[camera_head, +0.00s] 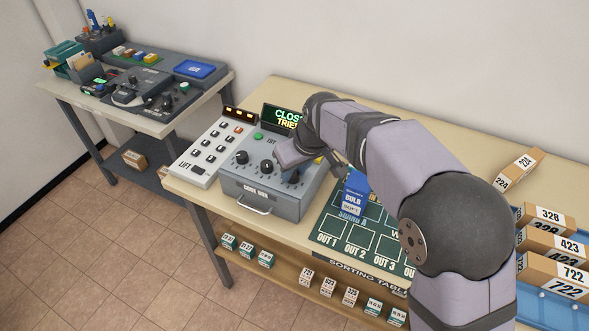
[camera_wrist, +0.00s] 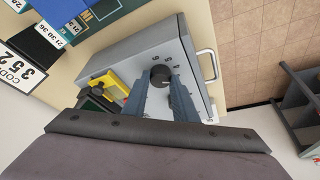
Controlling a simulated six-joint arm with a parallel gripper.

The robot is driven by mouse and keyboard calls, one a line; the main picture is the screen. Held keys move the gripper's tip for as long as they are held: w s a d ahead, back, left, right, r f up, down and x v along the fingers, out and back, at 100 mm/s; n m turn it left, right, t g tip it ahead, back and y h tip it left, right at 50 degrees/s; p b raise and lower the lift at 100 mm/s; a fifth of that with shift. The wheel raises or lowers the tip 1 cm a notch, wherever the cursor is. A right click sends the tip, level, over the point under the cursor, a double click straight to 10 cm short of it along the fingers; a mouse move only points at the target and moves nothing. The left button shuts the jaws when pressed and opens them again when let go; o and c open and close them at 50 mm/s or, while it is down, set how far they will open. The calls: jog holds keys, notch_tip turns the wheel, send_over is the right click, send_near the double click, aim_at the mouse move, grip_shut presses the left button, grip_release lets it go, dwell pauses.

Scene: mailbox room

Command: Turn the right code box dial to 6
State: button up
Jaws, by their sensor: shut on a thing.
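The grey code box (camera_head: 262,200) stands on the table with a row of black dials on its sloped top. The left dial (camera_head: 241,157) and middle dial (camera_head: 266,166) are free in the head view. My gripper (camera_head: 291,172) is down at the right dial. In the wrist view its two fingers (camera_wrist: 163,86) are shut on the right dial (camera_wrist: 160,73), one finger on each side. Small digits ring this dial, but the pointer setting is too small to read. The fingers hide the other dials in the wrist view.
A display (camera_head: 281,118), partly hidden by my arm, reads "CLOS" and "TRIE". A lift panel (camera_head: 213,150) stands left of the box. A blue box (camera_head: 355,195) and the green sorting mat (camera_head: 335,228) lie to the right. The wrist view shows a "CODE 352" card (camera_wrist: 22,68).

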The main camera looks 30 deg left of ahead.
jog(key=n, duration=0.2)
jog(key=n+g, duration=0.1)
jog(key=n, duration=0.1)
jog(key=n+g+y, duration=0.1)
jog(key=shift+w+n, duration=0.25)
jog(key=shift+n, duration=0.15)
jog(key=n+p, duration=0.1)
jog(key=n, duration=0.1)
jog(key=n+g+p, duration=0.1)
jog(key=shift+w+r+n+g, duration=0.1)
jog(key=shift+r+n+g, duration=0.05)
jog(key=shift+n+g, duration=0.2)
jog(key=n+g+p, duration=0.1)
jog(key=n+p, duration=0.1)
jog(key=p, duration=0.1)
jog(key=n+h+p, duration=0.1)
jog(key=n+p, duration=0.2)
jog(key=shift+w+a+r+n+g, duration=0.1)
jog(key=shift+r+n+g, duration=0.15)
jog(key=shift+g, duration=0.1)
jog(key=n+p, duration=0.2)
jog(key=p, duration=0.1)
jog(key=shift+w+f+n+g+h, duration=0.1)
jog(key=shift+f+n+g+h, duration=0.1)
jog(key=shift+n+g+h, duration=0.15)
jog(key=shift+f+n+h+p, duration=0.25)
jog(key=shift+n+p, duration=0.1)
jog(key=shift+p, duration=0.4)
jog(key=o, duration=1)
jog(key=shift+o, duration=0.2)
